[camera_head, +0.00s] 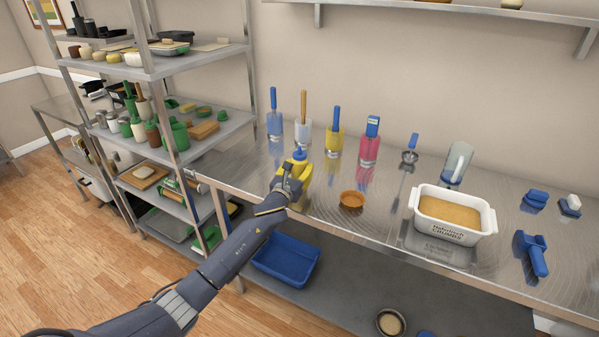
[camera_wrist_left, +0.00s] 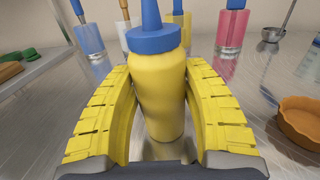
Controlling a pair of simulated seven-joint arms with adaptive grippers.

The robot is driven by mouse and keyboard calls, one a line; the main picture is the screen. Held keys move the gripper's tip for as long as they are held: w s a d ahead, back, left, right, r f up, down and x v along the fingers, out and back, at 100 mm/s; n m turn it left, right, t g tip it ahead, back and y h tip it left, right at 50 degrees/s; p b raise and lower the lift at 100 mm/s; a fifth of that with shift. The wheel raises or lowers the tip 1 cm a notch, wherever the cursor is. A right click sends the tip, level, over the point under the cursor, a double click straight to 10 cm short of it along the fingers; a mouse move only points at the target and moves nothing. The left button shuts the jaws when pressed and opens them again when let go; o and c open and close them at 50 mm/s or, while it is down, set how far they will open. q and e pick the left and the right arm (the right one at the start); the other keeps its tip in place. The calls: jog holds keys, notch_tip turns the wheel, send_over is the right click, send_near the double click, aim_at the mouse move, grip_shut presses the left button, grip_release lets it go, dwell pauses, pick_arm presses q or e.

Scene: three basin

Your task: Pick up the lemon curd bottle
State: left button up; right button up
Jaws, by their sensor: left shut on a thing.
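The lemon curd bottle (camera_wrist_left: 160,95) is a yellow squeeze bottle with a blue cap and nozzle. It stands upright on the steel table, and in the head view its yellow body (camera_head: 303,172) shows just beyond my gripper. My left gripper (camera_wrist_left: 160,110) has its yellow-padded fingers on both sides of the bottle's body and is shut on it. In the head view the left gripper (camera_head: 290,185) covers the bottle's lower part. I cannot tell whether the base touches the table. My right gripper is not in view.
A small orange-brown dish (camera_head: 352,200) lies to the right of the bottle. Several containers with tools stand behind it, including a yellow one (camera_head: 334,142). A white crumb tub (camera_head: 451,233) stands farther right. A shelf rack (camera_head: 190,130) is at left, and a blue bin (camera_head: 286,262) sits below.

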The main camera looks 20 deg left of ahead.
pick_arm(q)
jog(key=shift+r, duration=0.2)
notch_tip(320, 180, up, 20)
jog(key=shift+f, duration=0.2)
dwell(0.5)
